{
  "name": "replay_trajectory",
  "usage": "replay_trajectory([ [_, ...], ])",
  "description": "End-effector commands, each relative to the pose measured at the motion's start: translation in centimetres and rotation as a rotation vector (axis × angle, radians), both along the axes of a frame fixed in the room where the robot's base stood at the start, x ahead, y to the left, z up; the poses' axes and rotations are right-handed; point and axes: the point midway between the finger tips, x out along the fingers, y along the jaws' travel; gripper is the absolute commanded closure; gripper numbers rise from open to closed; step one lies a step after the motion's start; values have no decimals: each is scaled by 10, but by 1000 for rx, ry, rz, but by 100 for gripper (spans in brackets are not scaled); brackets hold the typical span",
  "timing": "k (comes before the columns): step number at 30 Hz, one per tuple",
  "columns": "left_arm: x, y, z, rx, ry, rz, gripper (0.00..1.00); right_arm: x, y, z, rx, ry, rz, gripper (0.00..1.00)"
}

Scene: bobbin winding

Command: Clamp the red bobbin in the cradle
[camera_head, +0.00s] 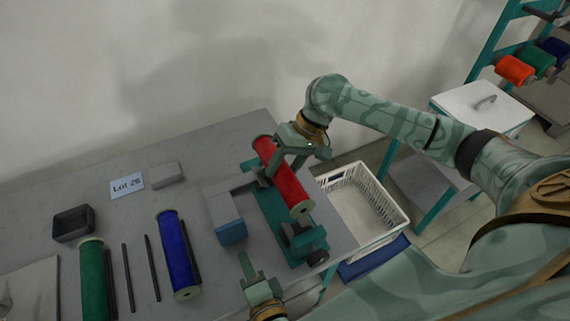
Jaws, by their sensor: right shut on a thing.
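The red bobbin (287,186) lies slantwise over the teal cradle (277,218), roughly along its length. My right gripper (284,160) reaches in from above and is shut on the bobbin near its upper middle. I cannot tell whether the bobbin touches the cradle's supports. The cradle has a dark clamp block with a knob (318,258) at its near end, a little beyond the bobbin's near flange. My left gripper (252,270) is low in the picture, left of the cradle's near end and apart from it. Its finger opening is not clear.
A blue-grey block (226,219) stands just left of the cradle. Blue (177,252) and green (92,276) bobbins, dark rods (152,268), an open dark box (73,222) and a "Lot 26" card (127,186) lie further left. A white basket (362,202) is beyond the table's right edge.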

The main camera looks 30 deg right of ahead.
Motion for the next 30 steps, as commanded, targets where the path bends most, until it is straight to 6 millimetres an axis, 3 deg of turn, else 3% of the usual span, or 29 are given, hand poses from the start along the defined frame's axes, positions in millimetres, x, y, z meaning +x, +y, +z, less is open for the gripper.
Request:
replay_trajectory([
  [3, 18, -1, 1, 3, -5, 0, 100, 0, 0, 0, 1, -1, 0, 81],
  [10, 40, -1, 1, 5, -5, 0, 100, 0, 0, 0, 1, -1, 0, 81],
  [30, 44, -1, 0, 7, -5, 1, 100, 0, 0, 0, 1, -1, 0, 81],
])
